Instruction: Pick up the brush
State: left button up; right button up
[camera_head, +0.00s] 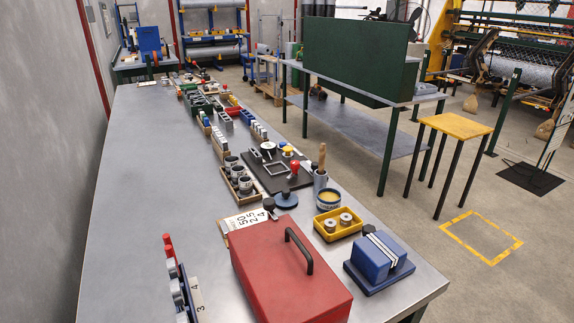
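A wooden handle (322,156), possibly the brush's, stands upright in a grey metal cup (320,179). The cup is near the right edge of the long grey workbench (150,190). If this is the brush, its lower part is hidden inside the cup. A round tin with yellowish contents (329,199) stands just in front of the cup. Neither of my grippers is in view.
A red toolbox (290,272), a blue block on a base (379,261) and a yellow tray with spools (338,224) occupy the bench's near end. A black mat (262,182) with small parts lies left of the cup. The bench's left side is mostly clear.

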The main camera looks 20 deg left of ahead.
aim_at(322, 148)
jog(key=i+l+u, duration=0.45)
jog(key=l, duration=0.15)
jog(key=l+u, duration=0.25)
jog(key=i+l+u, duration=0.2)
jog(key=l, duration=0.3)
